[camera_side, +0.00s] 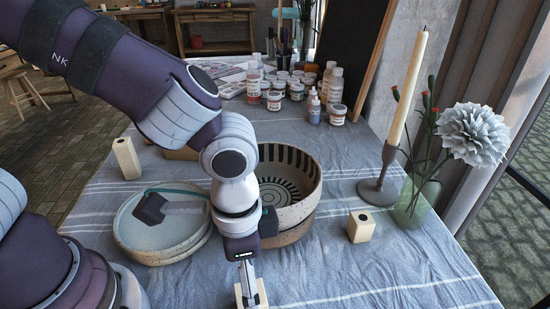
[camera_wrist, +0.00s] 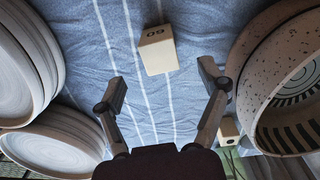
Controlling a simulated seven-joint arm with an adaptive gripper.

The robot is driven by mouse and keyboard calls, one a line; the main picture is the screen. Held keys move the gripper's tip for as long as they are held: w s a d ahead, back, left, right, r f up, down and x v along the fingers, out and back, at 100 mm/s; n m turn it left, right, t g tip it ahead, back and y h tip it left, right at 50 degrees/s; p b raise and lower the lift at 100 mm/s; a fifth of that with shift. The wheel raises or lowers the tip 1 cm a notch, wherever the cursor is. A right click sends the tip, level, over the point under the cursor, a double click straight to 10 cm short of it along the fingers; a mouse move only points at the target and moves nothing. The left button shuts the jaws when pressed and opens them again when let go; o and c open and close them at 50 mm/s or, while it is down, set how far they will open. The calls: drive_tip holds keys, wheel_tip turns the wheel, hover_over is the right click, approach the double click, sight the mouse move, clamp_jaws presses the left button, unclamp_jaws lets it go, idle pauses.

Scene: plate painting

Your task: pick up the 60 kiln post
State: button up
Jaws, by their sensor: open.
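A pale, block-shaped kiln post (camera_wrist: 157,52) stands on the cloth just beyond my fingertips in the wrist view. Dark digits on its end face appear to read 60. In the side view this post (camera_side: 239,297) is at the bottom edge, partly hidden by my gripper (camera_side: 250,283) and cut off by the frame. In the wrist view my gripper (camera_wrist: 162,82) is open, its two fingers spread wide with nothing between them. The post lies ahead of the gap, roughly centred. Whether a finger touches it cannot be told from the side view.
A second post (camera_side: 127,158) stands at left, and a shorter one (camera_side: 361,227) at right. Stacked plates (camera_side: 160,250) and a striped bowl (camera_side: 312,190) flank my wrist. A candlestick (camera_side: 378,190), a glass vase (camera_side: 416,205) and paint jars (camera_side: 338,115) stand farther off. Front-right cloth is clear.

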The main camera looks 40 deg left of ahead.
wheel_tip(320, 180, down, 8)
drive_tip(key=shift+d, duration=0.15)
drive_tip(key=shift+c, duration=0.4)
drive_tip(key=c, duration=1.2)
drive_tip(key=shift+r, duration=0.1)
drive_tip(key=shift+c, duration=0.2)
